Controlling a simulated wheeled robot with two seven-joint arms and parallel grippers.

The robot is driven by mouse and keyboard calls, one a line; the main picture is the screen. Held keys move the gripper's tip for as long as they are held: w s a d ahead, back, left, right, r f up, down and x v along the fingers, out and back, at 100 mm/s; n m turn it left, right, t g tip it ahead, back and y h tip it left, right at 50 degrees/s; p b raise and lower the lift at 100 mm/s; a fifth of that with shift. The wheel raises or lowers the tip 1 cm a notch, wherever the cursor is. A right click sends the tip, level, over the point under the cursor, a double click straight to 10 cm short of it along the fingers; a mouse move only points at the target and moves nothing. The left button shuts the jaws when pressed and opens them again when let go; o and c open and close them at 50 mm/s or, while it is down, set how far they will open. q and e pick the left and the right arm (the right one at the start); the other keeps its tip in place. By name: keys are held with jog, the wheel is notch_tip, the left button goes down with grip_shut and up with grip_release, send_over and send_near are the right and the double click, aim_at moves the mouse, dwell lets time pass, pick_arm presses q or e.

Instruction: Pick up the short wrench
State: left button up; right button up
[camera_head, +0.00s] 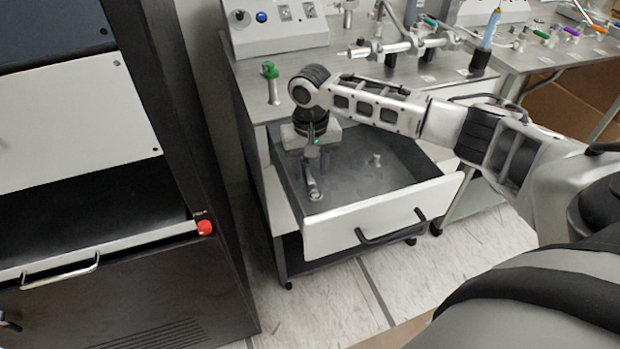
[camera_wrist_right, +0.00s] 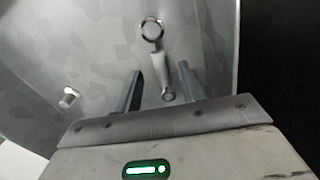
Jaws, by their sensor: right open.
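The short wrench (camera_head: 314,189) is a small grey metal tool lying on the floor of the open drawer, toward its left side. In the right wrist view, the wrench (camera_wrist_right: 158,66) shows a ring end at the top and a smaller end lower down, near my fingers. My right gripper (camera_head: 313,155) points down into the drawer above the wrench. In the right wrist view its two fingers (camera_wrist_right: 161,72) are apart, with the wrench's lower part seen between them. I cannot tell the remaining height. My left gripper is not in view.
The drawer's white front (camera_head: 385,215) has a dark handle. A small metal piece (camera_head: 375,160) stands in the drawer. A green-topped tool (camera_head: 270,83) stands on the bench above. A dark cabinet (camera_head: 165,130) stands left, with floor between.

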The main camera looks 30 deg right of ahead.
jog(key=shift+f, duration=0.85)
grip_shut()
jog(key=shift+w+r, duration=0.1)
jog(key=shift+r, duration=0.05)
